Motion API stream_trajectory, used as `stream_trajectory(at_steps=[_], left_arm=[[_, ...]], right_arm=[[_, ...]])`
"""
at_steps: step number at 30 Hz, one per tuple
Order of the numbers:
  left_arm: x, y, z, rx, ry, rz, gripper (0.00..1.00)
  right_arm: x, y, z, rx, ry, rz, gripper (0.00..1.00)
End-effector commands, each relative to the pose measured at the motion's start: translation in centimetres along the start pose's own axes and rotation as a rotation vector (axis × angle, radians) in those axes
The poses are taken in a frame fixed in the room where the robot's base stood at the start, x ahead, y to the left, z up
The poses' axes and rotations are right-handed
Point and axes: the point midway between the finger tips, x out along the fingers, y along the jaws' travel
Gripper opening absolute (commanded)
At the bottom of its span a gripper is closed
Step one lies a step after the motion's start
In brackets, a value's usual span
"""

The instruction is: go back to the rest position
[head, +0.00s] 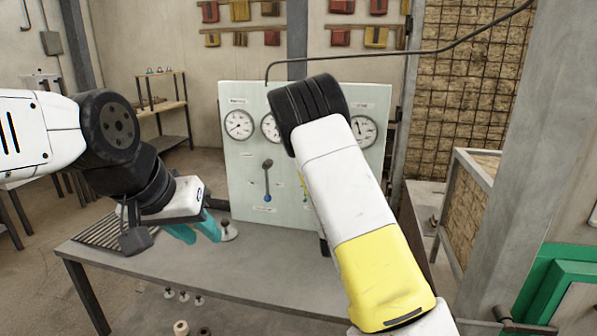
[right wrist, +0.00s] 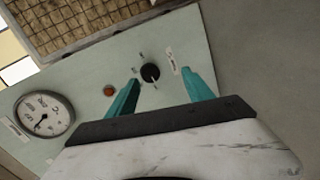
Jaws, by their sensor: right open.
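My left gripper (head: 196,232) hangs over the left part of the grey table in the head view. Its two teal fingers point down and look apart, with nothing seen between them. A small grey piece with a round base (head: 228,231) stands just right of the fingertips; I cannot tell whether they touch. My right gripper (right wrist: 160,84) is open and empty in the right wrist view, its teal fingers apart before the panel. A black knob (right wrist: 150,73) shows between them, apparently untouched. In the head view my right forearm hides this gripper.
The pale gauge panel (head: 236,179) stands at the back of the table (head: 190,267), with dials and a blue-ended lever (head: 267,182). A wire-mesh crate (head: 463,220) stands at right, beside a grey pillar (head: 525,170). The table's front middle is clear.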

Motion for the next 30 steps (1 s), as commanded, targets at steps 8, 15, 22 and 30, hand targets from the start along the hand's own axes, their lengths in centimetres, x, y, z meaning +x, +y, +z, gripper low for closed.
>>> stream_trajectory(at_steps=[8,15,22,30], left_arm=[[0.0,0.0,0.0,0.0,0.0,0.0,0.33],[0.0,0.0,0.0,0.0,0.0,0.0,0.33],[0.0,0.0,0.0,0.0,0.0,0.0,0.33],[0.0,0.0,0.0,0.0,0.0,0.0,0.33]], right_arm=[[-5.7,2.4,-1.2,0.556,0.003,-0.351,0.6],[-14.1,6.3,-2.5,0.883,0.015,-0.613,0.6],[-24.1,9.8,-1.4,1.062,-0.019,-0.805,0.6],[-35.3,10.9,2.8,1.156,-0.158,-0.899,0.6]])
